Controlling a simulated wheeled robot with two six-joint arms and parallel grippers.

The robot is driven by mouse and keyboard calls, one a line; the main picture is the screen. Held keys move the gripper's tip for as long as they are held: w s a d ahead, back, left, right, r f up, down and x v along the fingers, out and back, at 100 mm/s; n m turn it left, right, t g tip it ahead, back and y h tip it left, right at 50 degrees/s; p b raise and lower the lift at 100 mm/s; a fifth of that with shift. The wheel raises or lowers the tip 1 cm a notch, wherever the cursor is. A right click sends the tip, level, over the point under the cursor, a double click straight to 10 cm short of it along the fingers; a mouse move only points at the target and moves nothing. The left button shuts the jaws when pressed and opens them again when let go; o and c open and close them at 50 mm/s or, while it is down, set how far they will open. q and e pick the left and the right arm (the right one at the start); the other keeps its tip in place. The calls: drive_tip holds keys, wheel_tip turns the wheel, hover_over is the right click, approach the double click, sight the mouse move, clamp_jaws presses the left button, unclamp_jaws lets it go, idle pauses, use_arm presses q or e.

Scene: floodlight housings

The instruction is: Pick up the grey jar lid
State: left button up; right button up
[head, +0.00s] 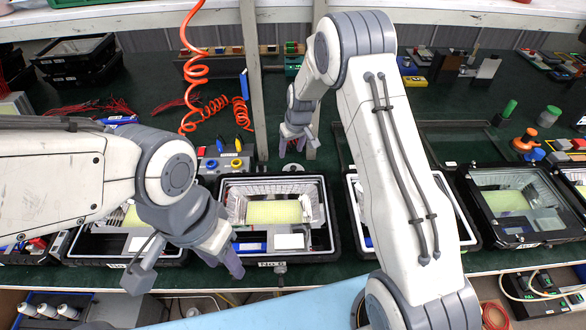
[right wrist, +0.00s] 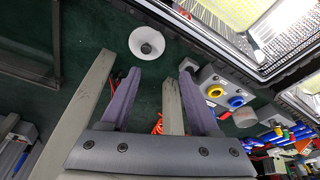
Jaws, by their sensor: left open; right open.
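A pale grey round piece (right wrist: 147,42) with a darker centre lies on the green bench in the right wrist view; it looks like the jar lid. In the head view a grey round piece (head: 293,168) shows partly behind the rear edge of the middle housing, likely the same one. My right gripper (right wrist: 158,82) is open and empty, its purple fingers pointing toward the lid but apart from it. In the head view my right gripper (head: 297,143) hangs behind the middle housing. My left gripper (head: 236,262) is open and empty at that housing's front left corner.
The middle floodlight housing (head: 325,225) stands in front of the lid. A grey control box with yellow and blue buttons (head: 222,164) is to the left. Grey upright posts (head: 252,80) and an orange coiled cable (head: 193,70) rise near my right gripper.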

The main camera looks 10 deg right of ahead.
wheel_tip(320, 180, down, 3)
drive_tip(key=w+d, duration=0.2)
drive_tip(key=d, duration=0.1)
drive_tip(key=p, duration=0.1)
hover_over(293, 167)
drive_tip(key=s, duration=0.2)
drive_tip(key=f, duration=0.2)
drive_tip(key=d+f, duration=0.1)
drive_tip(key=f, duration=0.1)
drive_tip(key=shift+f, duration=0.1)
drive_tip(key=p+x, duration=0.2)
drive_tip(key=x, duration=0.2)
drive_tip(key=shift+w+a+f, duration=0.2)
drive_tip(key=shift+f, duration=0.15)
drive_tip(key=shift+w+f, duration=0.15)
drive_tip(key=shift+f, duration=0.3)
clamp_jaws()
